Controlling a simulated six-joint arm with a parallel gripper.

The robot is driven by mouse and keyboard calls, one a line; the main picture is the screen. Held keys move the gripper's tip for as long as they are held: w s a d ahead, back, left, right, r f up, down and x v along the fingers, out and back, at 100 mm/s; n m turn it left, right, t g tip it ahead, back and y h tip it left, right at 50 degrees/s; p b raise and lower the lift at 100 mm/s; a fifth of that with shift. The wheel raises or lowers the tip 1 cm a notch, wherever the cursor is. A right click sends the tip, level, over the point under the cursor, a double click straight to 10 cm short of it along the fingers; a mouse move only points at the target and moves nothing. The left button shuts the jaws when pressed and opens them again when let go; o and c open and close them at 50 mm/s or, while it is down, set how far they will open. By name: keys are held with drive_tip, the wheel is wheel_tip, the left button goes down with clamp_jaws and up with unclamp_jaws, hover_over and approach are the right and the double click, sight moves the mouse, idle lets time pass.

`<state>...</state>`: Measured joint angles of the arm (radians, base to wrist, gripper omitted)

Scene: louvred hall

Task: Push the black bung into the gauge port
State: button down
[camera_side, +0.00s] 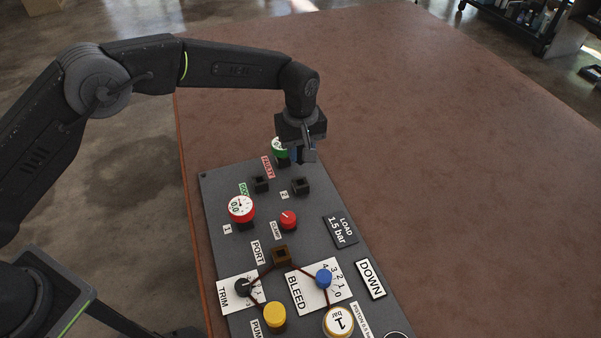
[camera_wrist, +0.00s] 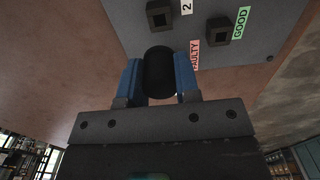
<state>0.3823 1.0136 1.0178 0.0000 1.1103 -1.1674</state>
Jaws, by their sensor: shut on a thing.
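My gripper (camera_side: 303,155) is shut on a green-rimmed gauge (camera_side: 279,147) by the FAULTY label. In the wrist view the blue fingers (camera_wrist: 158,80) close on its round black back (camera_wrist: 159,70). A dark holder (camera_side: 283,162) shows under the gauge; I cannot tell whether the gauge is seated. The port is a brown block (camera_side: 281,254) with a dark, open-looking top, beside the PORT label. Brown lines run from it to the TRIM and BLEED knobs. I cannot make out the black bung in either view.
A red-rimmed gauge (camera_side: 241,207) stands at the 1 label. The holders by 2 (camera_side: 301,186) and GOOD (camera_side: 261,185) look empty. A red knob (camera_side: 288,219), black TRIM knob (camera_side: 243,287), blue BLEED knob (camera_side: 323,278) and yellow knob (camera_side: 275,315) stand up. The brown table (camera_side: 460,190) is clear rightward.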

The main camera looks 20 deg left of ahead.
drive_tip(key=s+d+m, duration=0.2)
drive_tip(key=s+m, duration=0.1)
drive_tip(key=s, duration=0.7)
drive_tip(key=s+d+m, duration=0.2)
drive_tip(key=s+m, duration=0.1)
drive_tip(key=s, duration=0.6)
drive_tip(key=shift+d+f, duration=0.2)
drive_tip(key=shift+f, duration=3.15)
drive_tip(key=shift+f, duration=0.65)
drive_tip(key=c, duration=0.8)
unclamp_jaws()
drive_tip(key=shift+o, duration=0.2)
